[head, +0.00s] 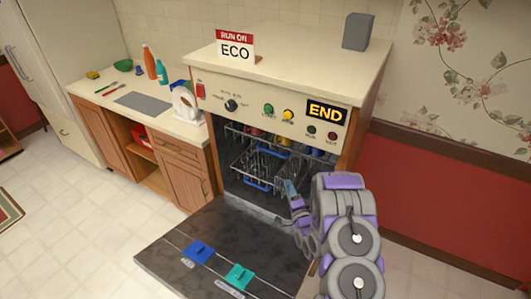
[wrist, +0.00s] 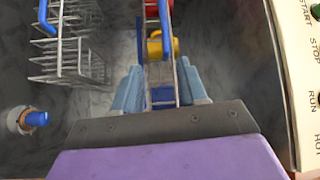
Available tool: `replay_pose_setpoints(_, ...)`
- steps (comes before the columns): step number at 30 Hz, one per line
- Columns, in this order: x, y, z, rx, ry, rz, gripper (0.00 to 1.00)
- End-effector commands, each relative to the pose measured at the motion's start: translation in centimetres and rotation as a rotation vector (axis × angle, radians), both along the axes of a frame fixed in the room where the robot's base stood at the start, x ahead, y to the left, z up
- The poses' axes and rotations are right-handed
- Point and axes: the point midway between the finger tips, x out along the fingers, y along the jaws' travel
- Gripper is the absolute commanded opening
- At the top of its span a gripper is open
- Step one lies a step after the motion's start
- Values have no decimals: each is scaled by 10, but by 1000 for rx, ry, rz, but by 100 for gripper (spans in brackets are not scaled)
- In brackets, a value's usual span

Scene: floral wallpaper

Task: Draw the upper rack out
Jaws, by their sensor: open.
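The dishwasher stands with its door (head: 215,250) folded down. The upper rack (head: 240,130) is a wire rack inside, high in the opening, with coloured mugs behind its front. My gripper (head: 289,187) is in front of the opening, at its right side. In the wrist view, my gripper (wrist: 158,88) is open, with one pale blue finger on each side of the upper rack's wire front (wrist: 152,75). A blue piece of that front shows between the fingers. I cannot tell whether either finger touches it.
The lower rack (head: 240,178) with a blue handle sits below; it also shows in the wrist view (wrist: 65,60). Blue (head: 197,251) and teal (head: 238,277) pieces lie on the door. The control panel (head: 270,105) is above the opening.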

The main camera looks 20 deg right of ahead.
Motion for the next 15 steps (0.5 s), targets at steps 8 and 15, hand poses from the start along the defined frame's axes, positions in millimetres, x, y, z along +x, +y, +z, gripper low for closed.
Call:
replay_pose_setpoints(8, 6, -2, -1, 33, -38, 3, 42)
replay_pose_setpoints(15, 48, -8, 5, 35, -43, 2, 42)
